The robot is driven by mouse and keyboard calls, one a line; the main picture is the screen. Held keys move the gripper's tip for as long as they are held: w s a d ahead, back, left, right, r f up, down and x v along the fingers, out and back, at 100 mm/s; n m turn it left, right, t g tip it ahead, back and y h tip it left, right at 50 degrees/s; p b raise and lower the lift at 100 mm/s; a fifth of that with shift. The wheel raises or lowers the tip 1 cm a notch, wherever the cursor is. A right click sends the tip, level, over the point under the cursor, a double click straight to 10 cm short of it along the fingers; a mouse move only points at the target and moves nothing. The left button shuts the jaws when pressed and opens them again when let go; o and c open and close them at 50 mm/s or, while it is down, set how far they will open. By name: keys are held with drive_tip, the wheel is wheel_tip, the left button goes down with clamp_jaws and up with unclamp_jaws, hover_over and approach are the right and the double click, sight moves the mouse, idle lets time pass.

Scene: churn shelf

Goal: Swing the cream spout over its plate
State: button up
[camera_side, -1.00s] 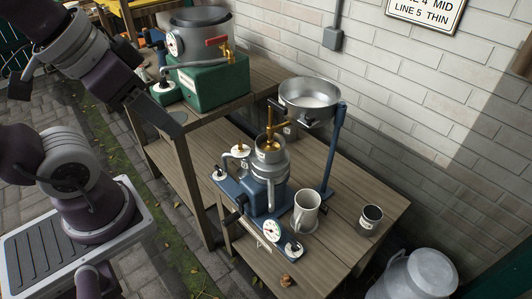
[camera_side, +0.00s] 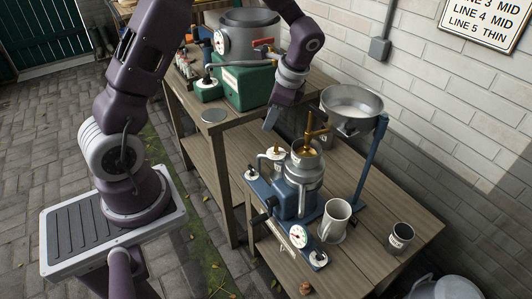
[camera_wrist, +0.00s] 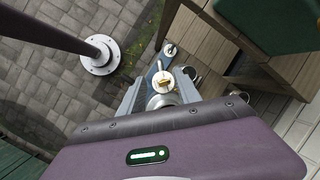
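The cream separator has a blue base (camera_side: 293,204) and a metal bowl (camera_side: 304,172) with brass parts on top, on the lower wooden bench. A small pale round cup with a brass top (camera_side: 276,153) stands at its left, and a round pale disc (camera_side: 251,172) sits on the base's left end. I cannot tell which part is the cream spout or its plate. My gripper (camera_side: 271,120) hangs above and left of the separator, apart from it. In the wrist view, its fingers (camera_wrist: 158,92) are spread and empty, with brass and pale round parts beyond them.
A blue post carries a metal basin (camera_side: 352,105) above the separator's right. A white mug (camera_side: 335,220) and a grey cup (camera_side: 400,238) stand at the right. A green machine (camera_side: 243,85) fills the upper bench behind. A gauge (camera_side: 298,236) is at the front.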

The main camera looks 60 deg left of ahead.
drive_tip(key=m, duration=0.1)
hover_over(264, 154)
drive_tip(key=w+d, duration=0.1)
drive_tip(key=d, duration=0.1)
wheel_tip(264, 154, down, 4)
drive_tip(key=shift+g, duration=0.3)
wheel_tip(264, 154, down, 8)
drive_tip(key=shift+r, duration=0.25)
drive_tip(key=x, duration=0.4)
drive_tip(key=shift+a+f, duration=0.2)
drive_tip(key=shift+f, duration=0.05)
drive_tip(key=shift+c, duration=0.2)
